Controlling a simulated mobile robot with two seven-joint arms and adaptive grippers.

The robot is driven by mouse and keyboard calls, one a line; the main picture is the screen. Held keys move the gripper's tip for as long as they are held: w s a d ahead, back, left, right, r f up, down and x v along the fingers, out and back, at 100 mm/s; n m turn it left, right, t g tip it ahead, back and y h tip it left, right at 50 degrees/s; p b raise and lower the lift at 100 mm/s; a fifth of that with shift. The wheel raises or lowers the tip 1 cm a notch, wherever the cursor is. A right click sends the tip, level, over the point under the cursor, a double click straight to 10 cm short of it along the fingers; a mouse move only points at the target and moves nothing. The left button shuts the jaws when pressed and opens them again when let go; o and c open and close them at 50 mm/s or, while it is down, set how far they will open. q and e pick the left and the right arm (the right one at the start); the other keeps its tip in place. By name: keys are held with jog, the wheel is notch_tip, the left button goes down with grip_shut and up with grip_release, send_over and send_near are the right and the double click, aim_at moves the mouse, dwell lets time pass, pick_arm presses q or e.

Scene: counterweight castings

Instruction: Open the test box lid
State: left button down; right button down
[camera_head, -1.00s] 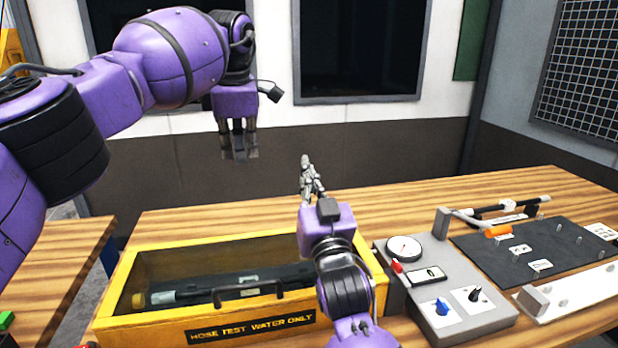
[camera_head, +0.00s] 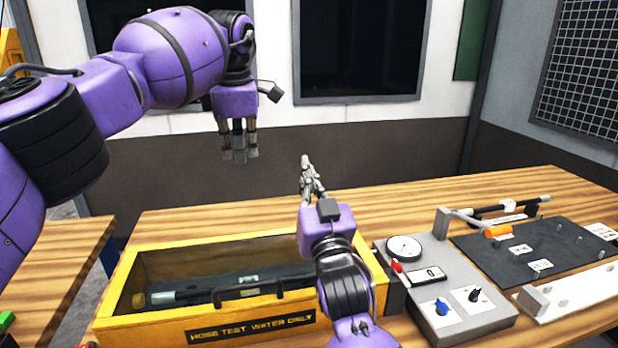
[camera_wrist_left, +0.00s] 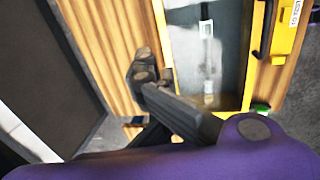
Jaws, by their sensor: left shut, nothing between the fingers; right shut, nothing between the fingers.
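The yellow test box (camera_head: 130,325) sits on the wooden bench with a black label on its front. A dark bar handle (camera_head: 250,290) runs along its front top edge. A dark hose shows inside, through what looks like a clear lid pane (camera_wrist_left: 220,65); I cannot tell exactly how the lid sits. My left gripper (camera_head: 239,156) is shut and empty, above and behind the box, pointing down. It also shows in the left wrist view (camera_wrist_left: 147,72), beside the box. My right gripper (camera_head: 307,168) is shut and empty beyond the box's right end; its forearm hides the box's right part.
A grey control panel (camera_head: 455,315) with a gauge and knobs stands right of the box. A black mat (camera_head: 480,258) with pegs and a rod with an orange grip (camera_head: 498,231) lie further right. The bench behind the box is mostly clear.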

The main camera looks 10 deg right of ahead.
dwell(0.5)
pick_arm(q)
jog(key=c, duration=1.8)
grip_release()
jog(key=shift+c, duration=0.2)
jog(key=shift+r, duration=0.1)
